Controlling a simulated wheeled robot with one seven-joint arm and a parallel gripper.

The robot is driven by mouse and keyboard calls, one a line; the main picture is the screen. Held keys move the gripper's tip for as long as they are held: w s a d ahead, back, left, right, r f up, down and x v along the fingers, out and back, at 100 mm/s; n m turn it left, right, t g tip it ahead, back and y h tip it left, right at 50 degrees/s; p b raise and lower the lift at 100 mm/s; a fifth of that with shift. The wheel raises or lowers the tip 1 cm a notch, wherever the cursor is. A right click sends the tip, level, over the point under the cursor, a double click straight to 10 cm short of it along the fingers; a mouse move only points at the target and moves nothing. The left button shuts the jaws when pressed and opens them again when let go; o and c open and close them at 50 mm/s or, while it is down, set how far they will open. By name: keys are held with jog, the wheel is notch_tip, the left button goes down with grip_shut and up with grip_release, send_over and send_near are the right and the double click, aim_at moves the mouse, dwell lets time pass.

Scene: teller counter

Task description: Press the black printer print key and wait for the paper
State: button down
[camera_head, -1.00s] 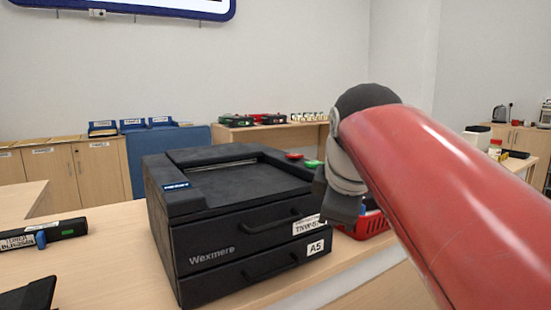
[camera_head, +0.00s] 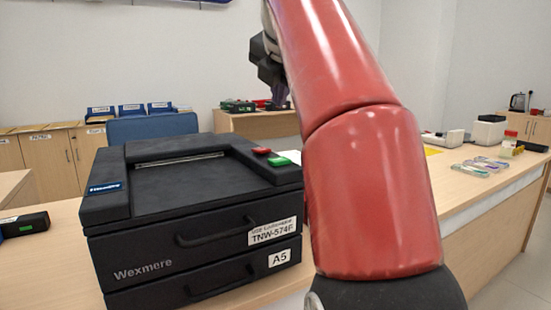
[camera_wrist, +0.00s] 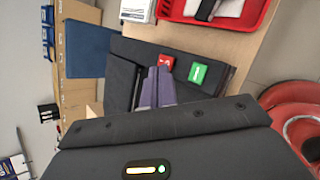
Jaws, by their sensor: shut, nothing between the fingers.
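The black Wexmere printer (camera_head: 190,215) stands on the wooden counter, left of my arm in the head view. A red key (camera_head: 261,150) and a green key (camera_head: 279,161) sit at its top right corner. In the wrist view the red key (camera_wrist: 166,62) and the green key (camera_wrist: 198,73) lie just beyond my fingertips. My gripper (camera_wrist: 157,72) is shut and empty, its fingers overlapping the printer top. In the head view my gripper (camera_head: 279,98) is up behind the printer's right side, partly hidden by my red arm. No paper is visible on the printer.
A red basket (camera_wrist: 232,14) stands on the counter past the printer in the wrist view. A dark device (camera_head: 24,224) lies at the left. Several small items, including clear trays (camera_head: 482,167), are on the counter at right. Blue trays (camera_head: 131,110) stand on the back cabinets.

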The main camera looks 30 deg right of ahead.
jog(key=shift+f, duration=0.1)
jog(key=b, duration=0.2)
send_over(280, 161)
notch_tip(280, 161, down, 7)
jog(key=shift+f, duration=0.1)
jog(key=shift+f+b, duration=0.75)
dwell(1.5)
jog(key=shift+f, duration=0.4)
jog(key=shift+f+b, duration=0.45)
jog(key=shift+b, duration=0.15)
dwell(0.5)
jog(key=shift+r, duration=0.1)
jog(key=shift+r+p, duration=0.75)
jog(key=shift+p, duration=0.2)
